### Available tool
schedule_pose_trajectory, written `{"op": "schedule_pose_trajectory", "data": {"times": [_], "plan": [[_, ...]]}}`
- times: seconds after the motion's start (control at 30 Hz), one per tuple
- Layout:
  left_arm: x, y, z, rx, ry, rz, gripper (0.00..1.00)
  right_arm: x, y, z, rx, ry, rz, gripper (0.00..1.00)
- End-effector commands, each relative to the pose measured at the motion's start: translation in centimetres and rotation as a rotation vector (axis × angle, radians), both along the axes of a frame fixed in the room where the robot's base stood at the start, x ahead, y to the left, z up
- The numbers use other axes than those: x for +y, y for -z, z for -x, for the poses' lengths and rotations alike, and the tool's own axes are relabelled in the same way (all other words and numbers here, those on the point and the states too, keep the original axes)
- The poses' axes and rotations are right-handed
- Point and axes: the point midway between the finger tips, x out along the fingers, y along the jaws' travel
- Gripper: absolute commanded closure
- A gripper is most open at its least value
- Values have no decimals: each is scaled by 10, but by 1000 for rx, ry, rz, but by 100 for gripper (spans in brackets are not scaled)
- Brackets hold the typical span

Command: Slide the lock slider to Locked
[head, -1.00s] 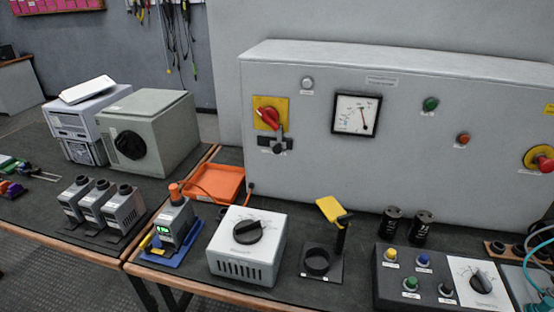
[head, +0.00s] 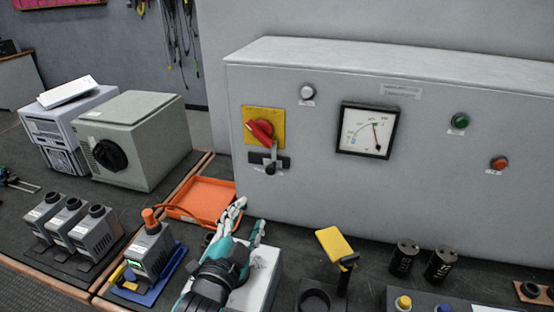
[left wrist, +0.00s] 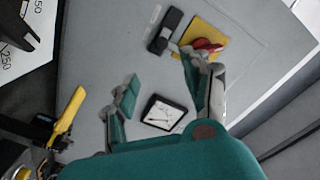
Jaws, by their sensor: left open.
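The lock slider (head: 270,166) is a small dark bar with a grey-black knob, set on the grey cabinet (head: 330,210) just below a red rotary handle (head: 259,131) on a yellow plate. The slider shows as a dark strip in the left wrist view (left wrist: 164,31), beside the yellow plate. My left gripper (head: 247,218) is open and empty, below the slider and in front of the cabinet; it covers much of a white dial box (head: 265,262). In the left wrist view its fingers (left wrist: 159,68) are spread, pointing toward the slider and handle. My right gripper is not in view.
An orange tray (head: 203,199) lies left of my gripper, by the cabinet. A yellow-topped stand (head: 335,245) and black cylinders (head: 441,262) stand to the right. A meter (head: 367,130) sits on the cabinet. The cabinet face around the slider is clear.

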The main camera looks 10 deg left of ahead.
Motion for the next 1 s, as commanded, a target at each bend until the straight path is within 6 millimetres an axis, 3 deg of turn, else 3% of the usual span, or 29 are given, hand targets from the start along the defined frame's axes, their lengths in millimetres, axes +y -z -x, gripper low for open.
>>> {"op": "schedule_pose_trajectory", "data": {"times": [0.17, 0.33, 0.47, 0.8, 1.0], "plan": [[-1, -2, -11, -6, 1, -3, 51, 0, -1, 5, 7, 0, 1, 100], [-1, -3, -41, -6, -1, -3, 51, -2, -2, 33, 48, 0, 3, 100], [-2, -2, -70, -6, 0, -1, 51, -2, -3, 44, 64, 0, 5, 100], [-5, -1, -141, -4, 0, 0, 51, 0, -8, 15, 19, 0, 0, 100], [-6, -1, -166, -5, 1, -1, 51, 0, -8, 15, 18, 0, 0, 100]]}}
